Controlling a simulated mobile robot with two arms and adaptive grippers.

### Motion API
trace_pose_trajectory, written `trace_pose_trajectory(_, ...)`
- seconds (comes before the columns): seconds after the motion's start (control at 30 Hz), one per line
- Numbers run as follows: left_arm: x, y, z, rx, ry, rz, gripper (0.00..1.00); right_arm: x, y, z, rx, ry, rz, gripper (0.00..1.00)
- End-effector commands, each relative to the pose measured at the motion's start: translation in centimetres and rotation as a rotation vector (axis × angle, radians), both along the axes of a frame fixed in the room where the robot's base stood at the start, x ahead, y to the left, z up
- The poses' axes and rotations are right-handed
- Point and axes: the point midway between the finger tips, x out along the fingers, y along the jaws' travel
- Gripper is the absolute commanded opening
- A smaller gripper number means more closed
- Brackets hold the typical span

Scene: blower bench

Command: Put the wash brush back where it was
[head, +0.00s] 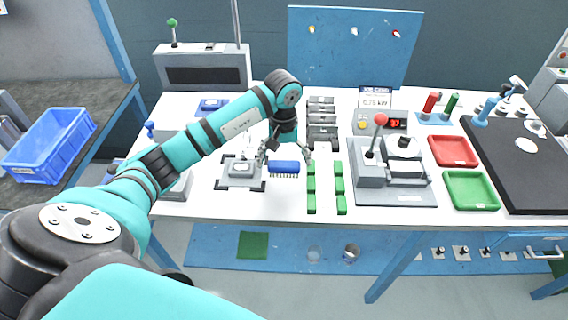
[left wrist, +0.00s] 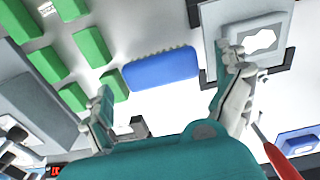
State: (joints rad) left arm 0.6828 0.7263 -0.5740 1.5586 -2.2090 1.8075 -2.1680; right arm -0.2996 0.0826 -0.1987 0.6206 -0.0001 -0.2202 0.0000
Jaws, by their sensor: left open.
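The wash brush, a blue block with pale bristles along one side (head: 284,167), appears to lie on the white bench between a grey fixture and the green blocks. It also shows in the left wrist view (left wrist: 160,70), just beyond my fingertips. My left gripper (head: 286,154) is open and empty, pointing down close to the brush. In the left wrist view its fingers (left wrist: 168,80) are spread wide, with the brush lying across the gap ahead of them. I cannot tell the exact height between fingertips and brush. My right gripper is not in view.
The grey fixture (head: 241,173) stands left of the brush. Rows of green blocks (head: 311,188) stand close on its right. A press with a red-knobbed lever (head: 380,120) is further right. The bench in front of the brush is clear.

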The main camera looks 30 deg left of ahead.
Motion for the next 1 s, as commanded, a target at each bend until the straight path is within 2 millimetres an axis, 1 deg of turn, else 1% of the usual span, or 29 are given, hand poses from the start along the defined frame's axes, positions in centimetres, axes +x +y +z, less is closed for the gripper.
trace_pose_trajectory(0.1, 0.1, 0.2, 2.7, 0.003, -0.007, 0.0, 1.0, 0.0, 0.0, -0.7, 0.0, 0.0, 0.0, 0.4)
trace_pose_trajectory(0.3, 0.1, 0.1, 6.9, 0.002, -0.006, 0.001, 1.0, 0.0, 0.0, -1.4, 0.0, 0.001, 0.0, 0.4)
trace_pose_trajectory(0.4, 0.0, 0.1, 8.3, 0.001, -0.004, 0.0, 1.0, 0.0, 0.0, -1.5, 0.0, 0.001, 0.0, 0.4)
trace_pose_trajectory(0.5, 0.0, 0.1, 9.3, 0.002, -0.001, 0.001, 1.0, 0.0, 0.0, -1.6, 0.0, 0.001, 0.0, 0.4)
trace_pose_trajectory(0.67, -0.1, 0.1, 9.9, 0.001, 0.001, 0.001, 1.0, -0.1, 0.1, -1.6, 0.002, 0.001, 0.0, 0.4)
trace_pose_trajectory(0.9, -0.1, 0.1, 9.8, 0.0, 0.0, 0.001, 1.0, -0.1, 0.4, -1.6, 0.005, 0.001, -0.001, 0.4)
trace_pose_trajectory(0.97, 0.0, -0.4, 9.6, -0.015, -0.003, 0.0, 1.0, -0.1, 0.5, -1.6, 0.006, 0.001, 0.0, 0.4)
trace_pose_trajectory(1.0, 0.0, -1.1, 9.3, -0.038, -0.008, 0.002, 1.0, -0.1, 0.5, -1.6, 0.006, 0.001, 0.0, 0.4)
